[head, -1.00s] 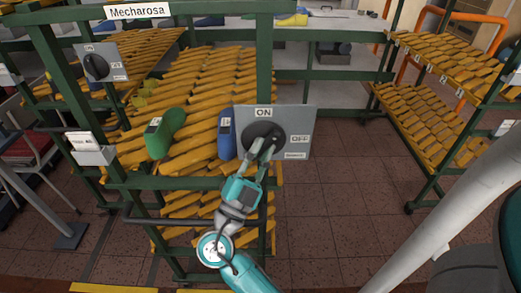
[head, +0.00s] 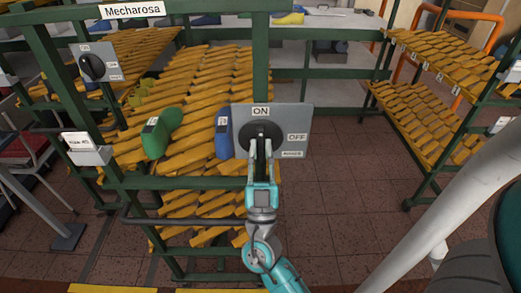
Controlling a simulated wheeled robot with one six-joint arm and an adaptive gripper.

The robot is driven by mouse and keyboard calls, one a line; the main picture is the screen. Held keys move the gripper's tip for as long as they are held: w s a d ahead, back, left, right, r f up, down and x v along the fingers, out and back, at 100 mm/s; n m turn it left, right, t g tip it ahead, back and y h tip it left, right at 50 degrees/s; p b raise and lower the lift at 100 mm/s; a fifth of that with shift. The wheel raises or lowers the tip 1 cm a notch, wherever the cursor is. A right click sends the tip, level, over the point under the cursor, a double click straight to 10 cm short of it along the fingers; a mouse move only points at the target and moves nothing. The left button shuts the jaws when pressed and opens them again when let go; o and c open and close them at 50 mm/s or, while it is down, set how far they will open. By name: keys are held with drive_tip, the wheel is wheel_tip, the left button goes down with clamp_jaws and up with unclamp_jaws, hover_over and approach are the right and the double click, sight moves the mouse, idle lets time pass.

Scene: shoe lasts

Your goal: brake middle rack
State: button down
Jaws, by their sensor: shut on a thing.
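The middle rack is a green frame with yellow wooden slats (head: 195,85) and a sign reading "Mecharosa". On its right post is a grey switch plate (head: 292,118) marked ON at the top and OFF at the right. A round black knob (head: 260,131) sits in the plate's middle. My gripper (head: 261,146) is in front of the plate, coming from below, with its fingers shut on the knob's lower part. The fingers point straight up, and the knob's grip looks upright toward ON. The fingers hide part of the knob.
A green last (head: 160,133) and a blue last (head: 223,135) lie on the slats, left of the plate. A second switch (head: 92,66) is on the left post. Another slatted rack (head: 430,115) stands at the right. Tiled floor lies between.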

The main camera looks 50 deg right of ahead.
idle(0.4)
drive_tip(key=c, duration=1.1)
unclamp_jaws()
drive_tip(key=shift+o, duration=0.2)
drive_tip(key=v, duration=1.2)
